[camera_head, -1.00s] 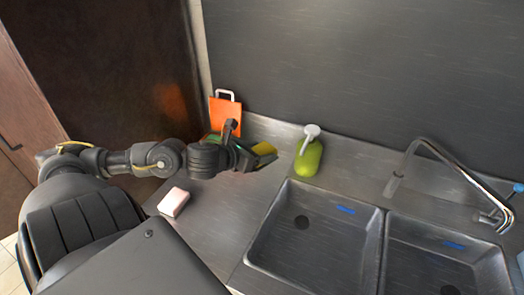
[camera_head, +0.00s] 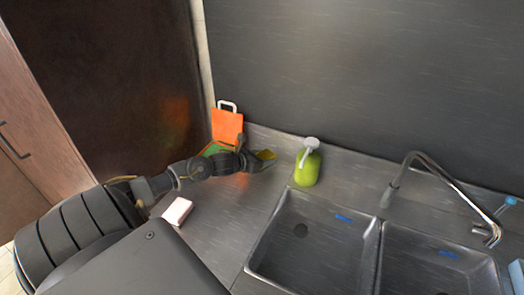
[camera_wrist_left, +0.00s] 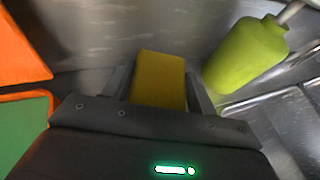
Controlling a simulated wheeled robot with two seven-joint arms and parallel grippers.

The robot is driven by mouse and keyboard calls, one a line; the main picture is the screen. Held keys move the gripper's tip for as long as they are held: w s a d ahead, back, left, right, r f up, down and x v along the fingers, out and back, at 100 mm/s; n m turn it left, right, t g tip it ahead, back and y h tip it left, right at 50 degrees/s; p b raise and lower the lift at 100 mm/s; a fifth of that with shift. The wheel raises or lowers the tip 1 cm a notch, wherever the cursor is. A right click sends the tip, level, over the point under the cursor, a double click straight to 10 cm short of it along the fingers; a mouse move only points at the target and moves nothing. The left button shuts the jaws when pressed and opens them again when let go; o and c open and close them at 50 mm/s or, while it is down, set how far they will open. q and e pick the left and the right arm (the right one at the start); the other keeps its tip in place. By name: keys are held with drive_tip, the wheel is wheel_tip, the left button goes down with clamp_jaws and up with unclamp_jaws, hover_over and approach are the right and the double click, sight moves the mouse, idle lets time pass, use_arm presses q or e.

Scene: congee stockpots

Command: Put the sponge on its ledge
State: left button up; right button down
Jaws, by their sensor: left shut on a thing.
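The yellow sponge (camera_head: 267,154) is held at the tip of my left gripper (camera_head: 258,161), over the back of the steel counter left of the green bottle. In the left wrist view the sponge (camera_wrist_left: 158,80) sits between the two dark fingers, one along each side, with the green bottle apart from it on the right. I cannot tell whether the sponge touches the counter. No separate ledge can be made out for certain. My right gripper is not in view.
A green pump bottle (camera_head: 307,166) stands right of the sponge. An orange board (camera_head: 227,126) and a green, orange-rimmed item (camera_head: 216,148) are left of it. A pale pink block (camera_head: 178,211) lies in front. Two sink basins (camera_head: 313,237) and a tap (camera_head: 440,175) are at the right.

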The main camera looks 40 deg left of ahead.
use_arm(q)
drive_tip(key=shift+w+a+f+p, duration=0.1)
drive_tip(key=shift+w+f+p, duration=0.1)
drive_tip(key=shift+f+p, duration=1.05)
drive_tip(key=shift+f, duration=0.45)
drive_tip(key=shift+b, duration=0.3)
drive_tip(key=shift+f, duration=0.25)
drive_tip(key=o, duration=0.9)
drive_tip(key=shift+r, duration=0.1)
drive_tip(key=shift+o, duration=0.2)
drive_tip(key=shift+r, duration=0.1)
